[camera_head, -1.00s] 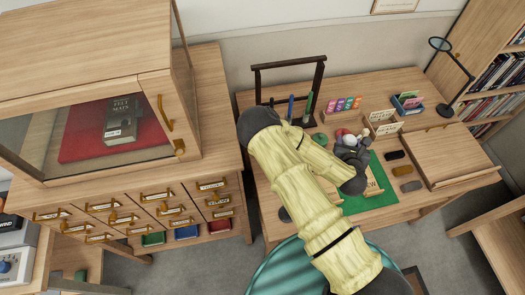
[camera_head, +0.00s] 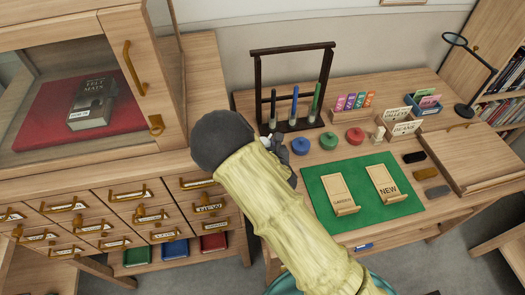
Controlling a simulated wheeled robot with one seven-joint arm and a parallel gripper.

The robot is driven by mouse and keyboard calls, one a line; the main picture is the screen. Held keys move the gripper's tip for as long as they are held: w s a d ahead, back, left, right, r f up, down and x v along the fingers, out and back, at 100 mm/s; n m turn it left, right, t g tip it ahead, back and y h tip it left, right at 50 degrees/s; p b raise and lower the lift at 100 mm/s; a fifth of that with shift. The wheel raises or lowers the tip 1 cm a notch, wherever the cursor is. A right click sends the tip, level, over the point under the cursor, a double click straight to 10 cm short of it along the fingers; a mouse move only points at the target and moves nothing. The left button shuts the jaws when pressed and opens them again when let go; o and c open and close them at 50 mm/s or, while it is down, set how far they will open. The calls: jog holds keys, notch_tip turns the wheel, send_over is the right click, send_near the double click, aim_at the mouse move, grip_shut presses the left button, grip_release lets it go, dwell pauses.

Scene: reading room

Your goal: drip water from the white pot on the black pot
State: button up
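I see no white pot and no black pot for certain in this view. Three low round pots or discs stand on the desk: a blue one (camera_head: 300,146), a green one (camera_head: 328,140) and a red one (camera_head: 355,135). My gripper (camera_head: 277,150) is a dark shape at the desk's left side, just left of the blue one, mostly hidden behind my arm. A small white bit shows at it; I cannot tell whether it is held. Its fingers are not clear.
A dark rack (camera_head: 293,125) with upright coloured tools stands behind my gripper. A green mat (camera_head: 360,215) bears two wooden card stands. Card holders (camera_head: 404,128), dark blocks (camera_head: 415,157), a sloped wooden box (camera_head: 470,160) and a lamp (camera_head: 455,40) are to the right. A drawer cabinet (camera_head: 130,175) stands left.

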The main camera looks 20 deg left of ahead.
jog(key=shift+d+r+p, duration=0.1)
jog(key=shift+d+p, duration=0.05)
jog(key=shift+p, duration=0.15)
jog(key=shift+m+g+p, duration=0.3)
jog(key=shift+g+p, duration=0.1)
jog(key=shift+p, duration=0.1)
jog(key=m+g+p, duration=0.1)
jog(key=p, duration=0.1)
jog(key=g+p, duration=0.1)
jog(key=p, duration=0.1)
jog(key=shift+s+f+m+g+y+p, duration=0.1)
jog(key=shift+f+m+g+y+p, duration=0.2)
jog(key=shift+f+m+p, duration=0.1)
jog(key=shift+r+m+g+p, duration=0.1)
jog(key=shift+m+g+p, duration=0.25)
jog(key=shift+p, duration=0.7)
jog(key=g+p, duration=0.1)
jog(key=p, duration=0.1)
jog(key=m+g+y+p, duration=0.1)
jog(key=p, duration=0.1)
jog(key=shift+w+r+m+p, duration=0.25)
jog(key=shift+r+p, duration=0.05)
jog(key=shift+p, duration=0.1)
jog(key=shift+w+d+r+m+g+y+p, duration=0.15)
jog(key=shift+r+m+g+p, duration=0.1)
jog(key=shift+g, duration=0.3)
jog(key=shift+w+r+m+g+y+p, duration=0.15)
jog(key=shift+m+g+p, duration=0.1)
jog(key=shift+g, duration=0.25)
jog(key=shift+g, duration=0.3)
